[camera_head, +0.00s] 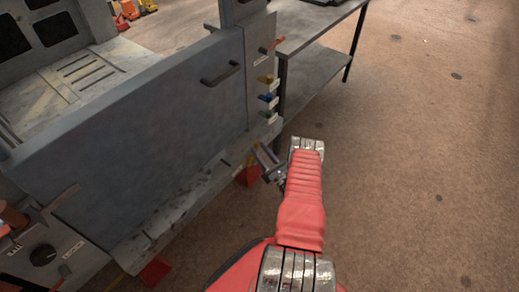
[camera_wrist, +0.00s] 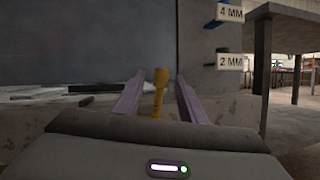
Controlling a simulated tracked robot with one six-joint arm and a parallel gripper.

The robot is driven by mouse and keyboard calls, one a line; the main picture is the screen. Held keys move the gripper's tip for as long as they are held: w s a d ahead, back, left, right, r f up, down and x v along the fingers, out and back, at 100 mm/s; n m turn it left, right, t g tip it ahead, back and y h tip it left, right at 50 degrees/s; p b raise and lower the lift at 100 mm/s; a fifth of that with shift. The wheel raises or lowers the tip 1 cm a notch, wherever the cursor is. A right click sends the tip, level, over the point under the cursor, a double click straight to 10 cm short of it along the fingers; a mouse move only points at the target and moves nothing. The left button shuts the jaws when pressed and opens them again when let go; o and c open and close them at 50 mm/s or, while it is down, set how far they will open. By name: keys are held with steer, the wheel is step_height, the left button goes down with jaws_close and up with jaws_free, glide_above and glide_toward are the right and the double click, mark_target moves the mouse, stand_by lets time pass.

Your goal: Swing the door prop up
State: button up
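A short yellow rod with a wider top (camera_wrist: 159,92), which looks to be the door prop, stands upright in the wrist view. My gripper (camera_wrist: 160,88) has its two lavender fingers spread, one on each side of the rod, with gaps on both sides. Whether the rod is fully between the fingertips or just beyond them I cannot tell. In the head view my gripper (camera_head: 264,158) is low by the right end of the bench front, partly hidden by my red arm. The rod is not clear there. The large blue-grey door panel (camera_head: 130,110) has a dark handle (camera_head: 220,75).
Coloured tabs, including yellow (camera_head: 265,79), blue (camera_head: 268,98) and green (camera_head: 270,116), stick out of the post above my gripper. A labelled dial (camera_head: 43,256) is at lower left. A grey table (camera_head: 315,85) stands behind. Floor at right is clear.

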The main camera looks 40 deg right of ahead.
steer(key=d+v, duration=0.1)
steer(key=v, duration=1.1)
steer(key=shift+s+a, duration=0.4)
steer(key=shift+a, duration=0.15)
steer(key=shift+f, duration=0.15)
